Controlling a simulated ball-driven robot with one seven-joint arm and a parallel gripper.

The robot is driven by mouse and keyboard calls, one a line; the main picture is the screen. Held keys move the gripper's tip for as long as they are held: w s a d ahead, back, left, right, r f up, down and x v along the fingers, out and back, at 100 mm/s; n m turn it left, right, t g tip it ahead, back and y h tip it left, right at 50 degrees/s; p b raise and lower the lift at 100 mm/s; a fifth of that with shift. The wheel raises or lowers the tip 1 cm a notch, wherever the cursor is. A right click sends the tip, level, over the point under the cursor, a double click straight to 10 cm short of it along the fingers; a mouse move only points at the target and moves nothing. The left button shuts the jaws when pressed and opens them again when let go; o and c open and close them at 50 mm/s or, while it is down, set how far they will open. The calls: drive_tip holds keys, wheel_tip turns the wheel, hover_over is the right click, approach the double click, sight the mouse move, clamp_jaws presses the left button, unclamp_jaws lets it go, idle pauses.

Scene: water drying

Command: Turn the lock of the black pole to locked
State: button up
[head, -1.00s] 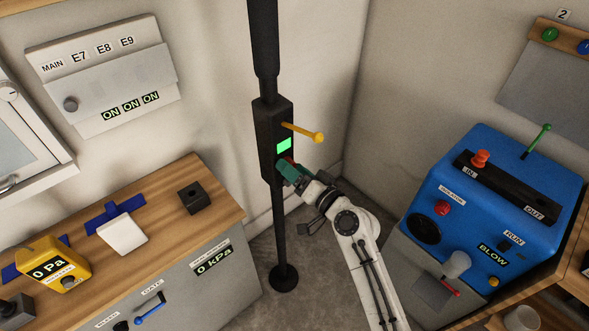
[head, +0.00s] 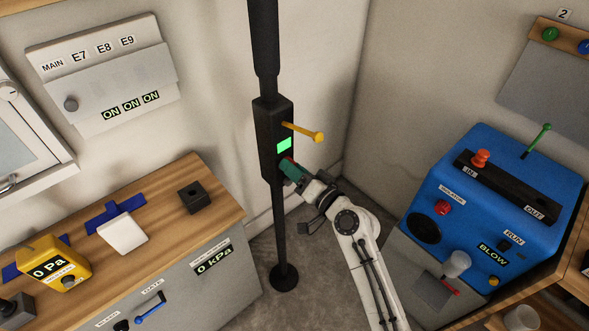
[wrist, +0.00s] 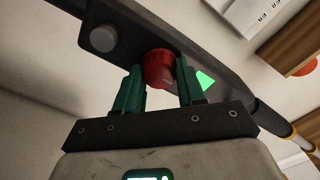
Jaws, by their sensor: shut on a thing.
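The black pole (head: 263,40) stands upright in the corner, with a black box (head: 267,135) on its shaft. The box has a lit green panel (head: 284,145) and a yellow lever (head: 304,132) sticking out to the right. Below the panel, my gripper (head: 290,170) is at the box. In the wrist view, the green fingers of my gripper (wrist: 159,75) are shut on a red round knob (wrist: 158,64) on the box. A grey round knob (wrist: 103,38) sits beside it. Any marking on the red knob is too small or hidden to read.
A wooden-topped cabinet (head: 225,200) stands at left with a yellow gauge (head: 53,265) on it. A blue machine (head: 480,200) stands at right. A breaker panel (head: 105,75) hangs on the left wall. Bare floor surrounds the pole's round foot (head: 283,277).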

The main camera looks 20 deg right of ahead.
drive_tip(key=shift+d+f+m+p, duration=0.1)
drive_tip(key=shift+m+p, duration=1.45)
drive_tip(key=shift+m, duration=2.85)
drive_tip(key=shift+f+m+p, duration=0.1)
drive_tip(key=shift+m+p, duration=1.4)
drive_tip(key=shift+m, duration=2.9)
drive_tip(key=o, duration=1)
drive_tip(key=shift+o, duration=0.2)
drive_tip(key=b+v, duration=0.1)
drive_tip(key=v, duration=0.9)
drive_tip(key=shift+s, duration=0.4)
